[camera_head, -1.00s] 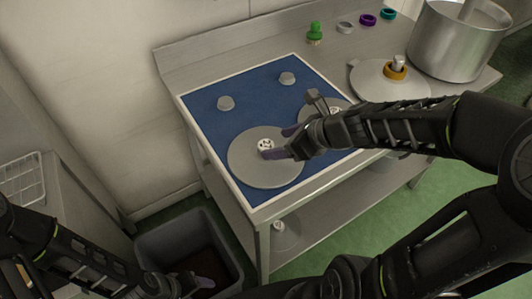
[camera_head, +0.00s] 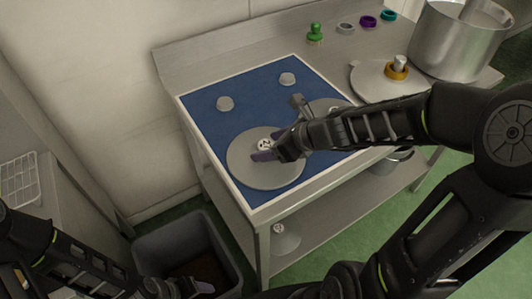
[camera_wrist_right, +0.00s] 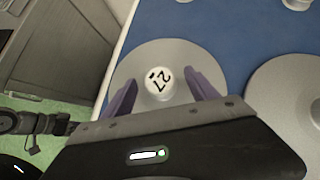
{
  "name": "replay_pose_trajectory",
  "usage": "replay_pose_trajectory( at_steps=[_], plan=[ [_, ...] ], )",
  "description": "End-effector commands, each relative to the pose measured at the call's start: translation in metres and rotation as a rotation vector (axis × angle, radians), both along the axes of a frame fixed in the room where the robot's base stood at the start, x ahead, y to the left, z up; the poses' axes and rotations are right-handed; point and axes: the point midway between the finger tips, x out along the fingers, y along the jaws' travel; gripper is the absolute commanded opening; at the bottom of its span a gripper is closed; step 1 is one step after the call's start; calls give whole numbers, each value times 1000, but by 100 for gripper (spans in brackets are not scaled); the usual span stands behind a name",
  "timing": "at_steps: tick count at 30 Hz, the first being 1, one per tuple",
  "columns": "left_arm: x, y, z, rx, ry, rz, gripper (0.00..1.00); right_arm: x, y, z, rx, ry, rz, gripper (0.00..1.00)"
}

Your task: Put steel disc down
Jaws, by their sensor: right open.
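A round steel disc (camera_head: 262,178) lies flat on the blue mat (camera_head: 212,122), near its front left. Its raised knob has a white top with black marks; the knob (camera_wrist_right: 158,84) shows in the right wrist view. My right gripper (camera_head: 266,148) is at this knob. Its purple fingers (camera_wrist_right: 160,92) stand apart on either side of the knob in the right wrist view, with gaps visible. A second steel disc (camera_wrist_right: 290,100) lies to the right, partly hidden by my right arm in the head view. My left gripper (camera_head: 195,287) is low by the grey bin, its jaws unclear.
Green (camera_head: 315,34), grey, purple and teal items line the table's rear. A lid with an orange ring (camera_head: 396,69) and a large pot (camera_head: 458,45) are at right. A grey bin (camera_head: 228,245) stands on the floor.

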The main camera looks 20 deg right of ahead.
Motion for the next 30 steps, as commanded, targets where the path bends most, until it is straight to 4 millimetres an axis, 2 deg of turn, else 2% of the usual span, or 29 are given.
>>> replay_pose_trajectory(
  at_steps=[8,30],
  plan=[
    [0,0,0,0,0,0,64,0,0,0,0,0,0,66],
    [0,0,0,0,0,0,64,0,0,0,0,0,0,6]
  ],
)
